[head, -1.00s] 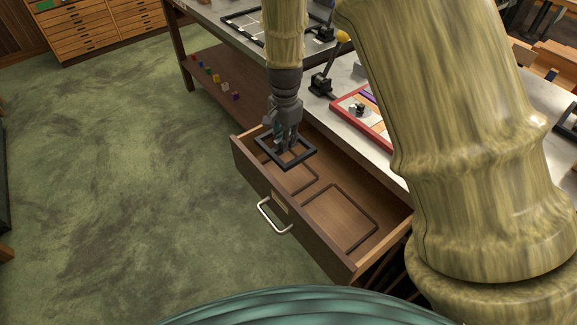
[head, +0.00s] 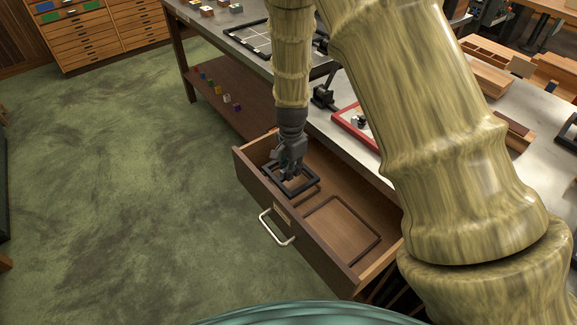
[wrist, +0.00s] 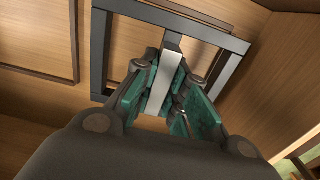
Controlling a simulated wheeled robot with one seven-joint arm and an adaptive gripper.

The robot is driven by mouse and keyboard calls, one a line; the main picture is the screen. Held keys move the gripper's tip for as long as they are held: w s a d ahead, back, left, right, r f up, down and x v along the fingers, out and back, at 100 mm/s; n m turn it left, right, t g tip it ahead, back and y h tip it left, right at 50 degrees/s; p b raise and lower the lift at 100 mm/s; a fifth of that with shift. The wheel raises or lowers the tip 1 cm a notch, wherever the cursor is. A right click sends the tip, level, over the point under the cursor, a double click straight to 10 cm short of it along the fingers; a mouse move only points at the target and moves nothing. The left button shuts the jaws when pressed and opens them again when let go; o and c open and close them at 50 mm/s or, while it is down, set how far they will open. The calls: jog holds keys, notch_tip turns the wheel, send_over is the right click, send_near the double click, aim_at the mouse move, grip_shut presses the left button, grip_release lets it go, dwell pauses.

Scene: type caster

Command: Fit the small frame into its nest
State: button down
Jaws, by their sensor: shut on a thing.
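The small dark frame (head: 275,188) is in my gripper (head: 288,176), over the left end of the open drawer. In the wrist view, the jaws (wrist: 165,85) are shut on a light grey crossbar of the dark frame (wrist: 215,37). In the head view, the small nest (head: 309,195) is a dark outline on the drawer floor, mostly hidden under the frame and gripper. Its visible edge lies to the right of the frame. I cannot tell whether the frame touches the drawer floor. The larger nest (head: 341,229) is empty to the right.
The wooden drawer (head: 318,262) has raised walls close around the frame, and a metal handle (head: 274,230) on its front. The worktop above carries a red-rimmed tray (head: 345,124) and a black clamp-like device (head: 322,96). Green floor lies clear to the left.

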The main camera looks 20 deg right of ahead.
jog(key=shift+f, duration=1.95)
jog(key=c, duration=1.4)
grip_release()
jog(key=shift+c, duration=0.2)
jog(key=shift+r+b, duration=0.55)
jog(key=shift+r, duration=5.4)
jog(key=shift+r, duration=0.1)
